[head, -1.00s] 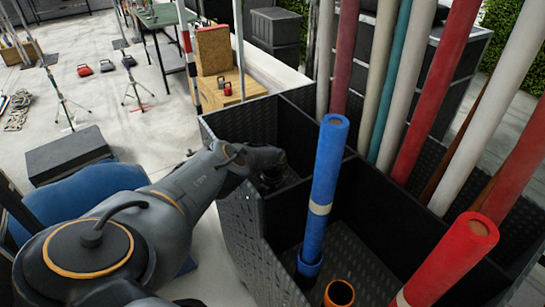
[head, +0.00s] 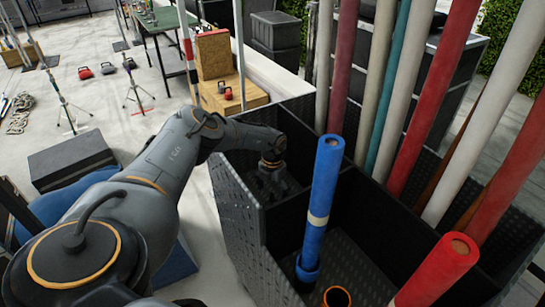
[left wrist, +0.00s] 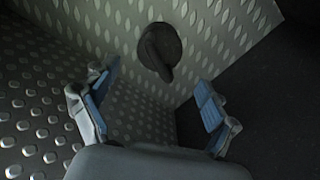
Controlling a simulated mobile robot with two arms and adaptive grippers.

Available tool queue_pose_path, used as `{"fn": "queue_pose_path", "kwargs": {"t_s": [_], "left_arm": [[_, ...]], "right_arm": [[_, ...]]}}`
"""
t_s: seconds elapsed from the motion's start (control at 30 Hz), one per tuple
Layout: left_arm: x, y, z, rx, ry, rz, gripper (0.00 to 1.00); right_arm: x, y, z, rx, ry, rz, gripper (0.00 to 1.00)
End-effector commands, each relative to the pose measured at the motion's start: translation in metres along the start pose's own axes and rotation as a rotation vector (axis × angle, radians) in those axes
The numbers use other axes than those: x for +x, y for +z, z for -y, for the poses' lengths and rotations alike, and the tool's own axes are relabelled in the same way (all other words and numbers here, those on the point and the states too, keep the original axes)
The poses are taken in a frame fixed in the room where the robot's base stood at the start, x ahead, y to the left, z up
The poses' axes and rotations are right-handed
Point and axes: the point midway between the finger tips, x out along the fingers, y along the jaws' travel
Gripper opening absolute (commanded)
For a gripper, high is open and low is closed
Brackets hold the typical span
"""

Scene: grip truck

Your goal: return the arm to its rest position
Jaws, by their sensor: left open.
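My left arm (head: 180,150) reaches from the left over the wall of a black tread-plate bin. My left gripper (head: 278,185) is down inside the bin's left compartment, dark and partly hidden in the head view. In the left wrist view, my left gripper (left wrist: 152,88) shows two blue-padded fingers spread apart, with nothing between them. A dark, rounded object (left wrist: 160,48) shows beyond the fingers against the tread-plate surface; I cannot tell what it is. The right gripper is not in view.
The bin (head: 235,215) has walled compartments. A blue tube (head: 322,200) stands upright in the front one, and a red tube (head: 440,270) leans at the right. Several tall tubes rise behind. A wooden box (head: 235,92) stands beyond the bin. Open floor lies to the left.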

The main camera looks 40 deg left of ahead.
Motion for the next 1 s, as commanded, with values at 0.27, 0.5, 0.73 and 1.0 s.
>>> {"fn": "queue_pose_path", "kwargs": {"t_s": [0.27, 0.5, 0.73, 1.0], "left_arm": [[-0.017, -0.001, 0.000, 0.000, 0.001, 0.000, 0.86], [-0.017, -0.001, 0.000, 0.000, 0.001, -0.001, 0.86], [-0.016, -0.001, 0.000, 0.000, 0.001, -0.001, 0.86], [-0.015, 0.024, 0.016, -0.144, -0.272, 0.107, 0.86]], "right_arm": [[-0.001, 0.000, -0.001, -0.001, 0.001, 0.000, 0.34], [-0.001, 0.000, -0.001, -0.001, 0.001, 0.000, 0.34], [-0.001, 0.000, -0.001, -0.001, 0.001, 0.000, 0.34], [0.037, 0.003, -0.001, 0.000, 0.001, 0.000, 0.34]]}}
